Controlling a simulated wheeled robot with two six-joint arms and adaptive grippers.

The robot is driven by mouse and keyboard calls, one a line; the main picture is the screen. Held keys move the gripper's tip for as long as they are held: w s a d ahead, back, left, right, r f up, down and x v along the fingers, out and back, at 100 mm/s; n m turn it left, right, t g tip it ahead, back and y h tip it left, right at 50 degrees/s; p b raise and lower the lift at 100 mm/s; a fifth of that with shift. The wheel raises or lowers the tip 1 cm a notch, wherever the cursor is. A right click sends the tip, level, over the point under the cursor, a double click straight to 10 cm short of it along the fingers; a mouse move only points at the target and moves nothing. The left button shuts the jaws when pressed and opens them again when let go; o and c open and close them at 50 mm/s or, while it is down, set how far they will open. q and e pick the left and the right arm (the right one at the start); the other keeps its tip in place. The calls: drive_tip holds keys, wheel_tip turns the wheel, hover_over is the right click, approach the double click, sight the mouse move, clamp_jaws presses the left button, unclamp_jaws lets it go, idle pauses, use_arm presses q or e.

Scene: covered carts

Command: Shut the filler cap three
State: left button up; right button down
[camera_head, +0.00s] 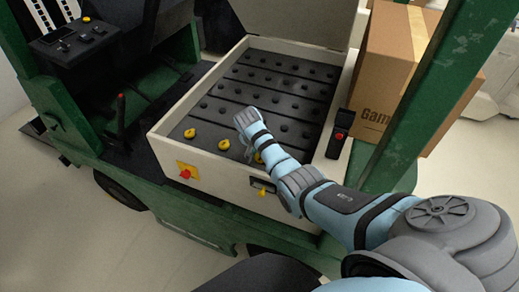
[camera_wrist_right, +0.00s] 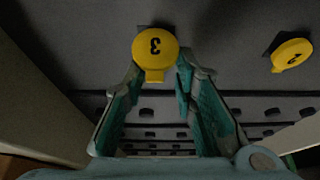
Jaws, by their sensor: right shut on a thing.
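Filler cap three is a round yellow cap (camera_wrist_right: 155,48) with a black 3, upside down in the right wrist view, and a small tab towards me. It sits between the fingertips of my right gripper (camera_wrist_right: 158,78), which is shut on it. In the head view the cap (camera_head: 258,157) shows partly beside my right gripper (camera_head: 250,153), at the front of the battery box. A dark patch shows behind the cap; the fingers and cap hide how far it is tilted. My left gripper is not in view.
Cap two (camera_wrist_right: 291,55) stands tilted beside a dark opening. Two more yellow caps (camera_head: 190,133) (camera_head: 224,144) show in the head view. The cream box wall (camera_head: 215,167) carries a red knob (camera_head: 185,174). A cardboard box (camera_head: 392,65) and green post stand right.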

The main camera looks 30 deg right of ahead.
drive_tip(key=shift+s+d+f, duration=0.1)
drive_tip(key=shift+s+f, duration=0.1)
drive_tip(key=shift+s, duration=0.1)
drive_tip(key=c, duration=1.8)
unclamp_jaws()
drive_tip(key=o, duration=0.6)
drive_tip(key=shift+s+d, duration=0.1)
drive_tip(key=shift+o, duration=0.2)
drive_tip(key=shift+r, duration=0.15)
drive_tip(key=shift+r, duration=0.15)
drive_tip(key=v, duration=1.1)
drive_tip(key=shift+r, duration=0.35)
drive_tip(key=shift+c, duration=0.3)
